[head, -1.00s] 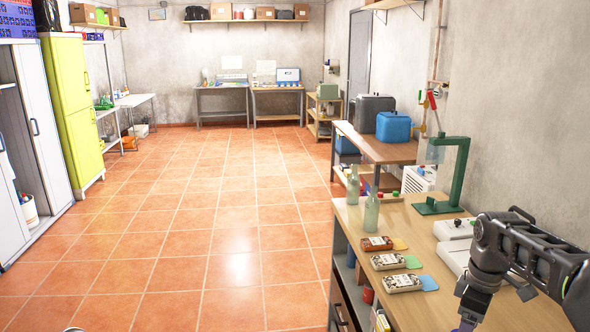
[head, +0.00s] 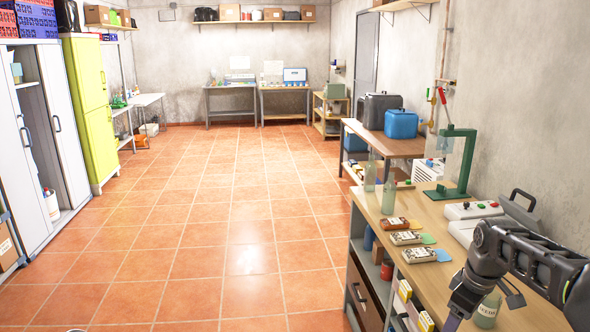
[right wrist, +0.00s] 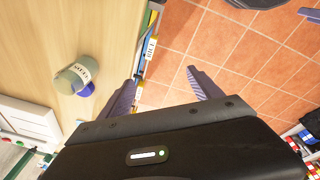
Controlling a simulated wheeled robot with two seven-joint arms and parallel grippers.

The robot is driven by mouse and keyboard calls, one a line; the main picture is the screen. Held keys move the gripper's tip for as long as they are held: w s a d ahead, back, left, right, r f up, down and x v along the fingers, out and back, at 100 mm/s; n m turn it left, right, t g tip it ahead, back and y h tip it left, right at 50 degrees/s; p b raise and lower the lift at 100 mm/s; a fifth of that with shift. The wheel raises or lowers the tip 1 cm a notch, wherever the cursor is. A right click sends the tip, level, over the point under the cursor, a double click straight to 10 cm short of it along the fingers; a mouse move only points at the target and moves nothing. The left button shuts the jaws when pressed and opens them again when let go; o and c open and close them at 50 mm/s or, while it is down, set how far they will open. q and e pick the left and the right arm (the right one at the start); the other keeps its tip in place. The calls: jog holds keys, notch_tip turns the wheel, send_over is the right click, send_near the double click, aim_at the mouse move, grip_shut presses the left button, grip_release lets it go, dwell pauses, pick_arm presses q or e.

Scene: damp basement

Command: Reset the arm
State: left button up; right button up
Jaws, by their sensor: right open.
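My right arm comes in at the lower right of the head view, above the wooden workbench (head: 445,215). Its gripper end is largely cut off by the bottom edge there. In the right wrist view my right gripper (right wrist: 163,82) is open, with its two fingers spread and nothing between them. It points down by the bench's edge, with floor tiles and shelf items behind the fingers. A labelled pale jar (right wrist: 74,78) stands on the bench left of the fingers, apart from them; it also shows beside my arm in the head view (head: 487,311).
The bench holds two glass bottles (head: 389,193), several labelled packets (head: 407,238), a green stand (head: 465,165) and a grey device (head: 472,210). Grey lockers (head: 50,140) and a yellow-green cabinet (head: 88,100) line the left. The tiled floor (head: 220,220) between is clear.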

jog(key=a+f+m+t+y, duration=0.3)
jog(key=a+f+m, duration=0.3)
jog(key=a+f, duration=1.3)
jog(key=s+a+f+m+g, duration=0.1)
jog(key=s+a+f, duration=0.3)
jog(key=s, duration=0.5)
jog(key=s+a+f+m+g, duration=0.1)
jog(key=s+a+f, duration=0.3)
jog(key=s+f, duration=0.3)
jog(key=s+a+f+m+g+y, duration=0.1)
jog(key=s+a+f, duration=0.3)
jog(key=s, duration=0.8)
notch_tip(320, 180, down, 2)
jog(key=shift+a+g, duration=0.2)
jog(key=shift+g, duration=0.4)
